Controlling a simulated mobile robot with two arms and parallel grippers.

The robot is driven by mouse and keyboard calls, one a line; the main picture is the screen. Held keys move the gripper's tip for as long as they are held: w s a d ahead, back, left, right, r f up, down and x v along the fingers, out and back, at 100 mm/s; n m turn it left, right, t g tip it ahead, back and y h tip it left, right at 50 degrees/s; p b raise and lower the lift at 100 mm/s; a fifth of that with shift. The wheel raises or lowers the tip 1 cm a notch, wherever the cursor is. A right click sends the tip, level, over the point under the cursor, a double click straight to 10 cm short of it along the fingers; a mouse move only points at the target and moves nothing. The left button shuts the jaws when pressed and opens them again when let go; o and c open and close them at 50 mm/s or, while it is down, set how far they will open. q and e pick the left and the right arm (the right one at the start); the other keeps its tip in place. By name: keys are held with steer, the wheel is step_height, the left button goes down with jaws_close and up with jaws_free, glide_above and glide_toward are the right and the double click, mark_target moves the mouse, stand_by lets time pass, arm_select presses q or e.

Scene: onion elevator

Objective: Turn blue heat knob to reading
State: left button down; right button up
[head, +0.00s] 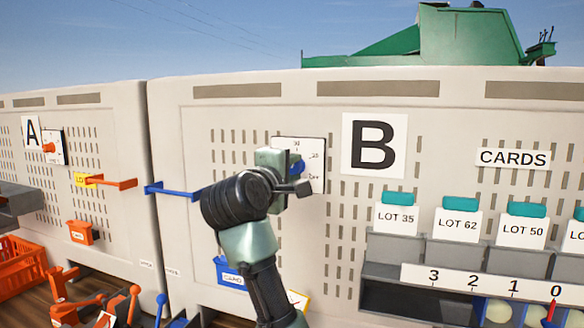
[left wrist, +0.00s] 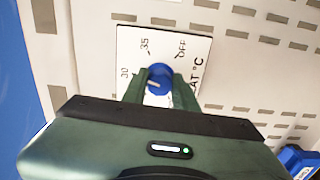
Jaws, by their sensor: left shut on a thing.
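The blue heat knob (head: 298,167) is on a white dial plate (head: 316,150) on panel B, left of the big B sign. My left gripper (head: 291,169) is shut on the knob, and its body hides part of the plate. In the left wrist view the blue knob (left wrist: 159,77) sits between the two green fingers. The plate (left wrist: 190,47) shows 30, 35, OFF and part of a HEAT °C label there. A pale mark shows on the knob's lower left, but its exact reading is unclear. My right gripper is not in view.
A blue bar (head: 172,189) sticks out left of the knob, and a blue card box (head: 229,272) hangs below. Lot cards (head: 396,218) stand in grey holders at right. Panel A (head: 75,180) at left has an orange knob (head: 49,147). Orange-handled levers (head: 62,290) stand at lower left.

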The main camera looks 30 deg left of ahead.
arm_select(q)
steer(key=shift+r+n, duration=0.1)
steer(key=shift+n, duration=1.5)
steer(key=c, duration=1.1)
jaws_free()
